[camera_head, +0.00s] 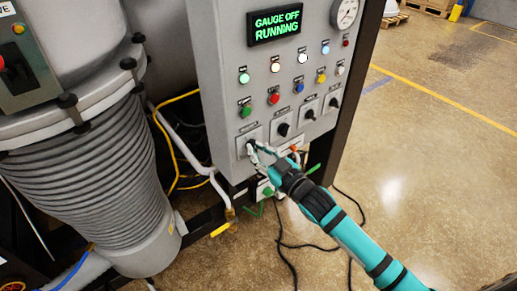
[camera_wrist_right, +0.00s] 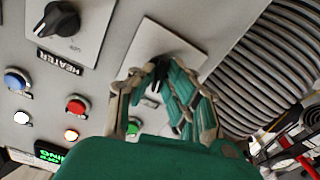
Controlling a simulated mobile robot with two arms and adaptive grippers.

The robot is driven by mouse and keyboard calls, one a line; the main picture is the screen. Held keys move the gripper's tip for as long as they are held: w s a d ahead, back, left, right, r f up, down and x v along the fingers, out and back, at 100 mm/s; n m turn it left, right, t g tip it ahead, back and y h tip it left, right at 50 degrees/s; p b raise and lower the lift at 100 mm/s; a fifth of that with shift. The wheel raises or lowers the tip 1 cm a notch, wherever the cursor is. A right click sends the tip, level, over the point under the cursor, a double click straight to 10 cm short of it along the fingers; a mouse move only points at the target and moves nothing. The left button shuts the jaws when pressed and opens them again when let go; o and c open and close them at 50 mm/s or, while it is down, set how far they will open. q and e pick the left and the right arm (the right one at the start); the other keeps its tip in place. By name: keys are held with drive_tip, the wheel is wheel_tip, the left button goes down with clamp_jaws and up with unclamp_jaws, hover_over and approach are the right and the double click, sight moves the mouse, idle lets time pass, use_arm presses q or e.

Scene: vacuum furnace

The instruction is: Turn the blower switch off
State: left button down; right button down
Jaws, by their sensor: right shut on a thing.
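The grey control panel (camera_head: 215,60) carries a row of black rotary switches near its bottom. My right gripper (camera_head: 254,149) is at the leftmost switch of that row. In the right wrist view, the right gripper (camera_wrist_right: 160,88) has its fingers closed around the black knob (camera_wrist_right: 158,72) on its pale square plate (camera_wrist_right: 150,38). The fingers hide much of the knob, so its exact pointing angle is hard to tell. I cannot read this switch's label in either view. The neighbouring black knob (camera_wrist_right: 62,20) has the label HEATER beside it. My left gripper is not in view.
The display (camera_head: 276,25) reads GAUGE OFF RUNNING. Coloured buttons, including a red one (camera_head: 274,98) and a green one (camera_head: 246,111), sit just above the switches. A ribbed grey duct (camera_head: 95,170) stands left. Cables (camera_head: 285,245) lie on the floor; open floor is right.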

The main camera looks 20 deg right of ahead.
drive_tip(key=shift+r+n, duration=0.1)
drive_tip(key=shift+n, duration=1.5)
drive_tip(key=c, duration=1.4)
unclamp_jaws()
drive_tip(key=shift+s+d, duration=0.2)
drive_tip(key=shift+s, duration=0.35)
drive_tip(key=v, duration=1)
drive_tip(key=shift+s+d, duration=0.15)
drive_tip(key=shift+s, duration=0.25)
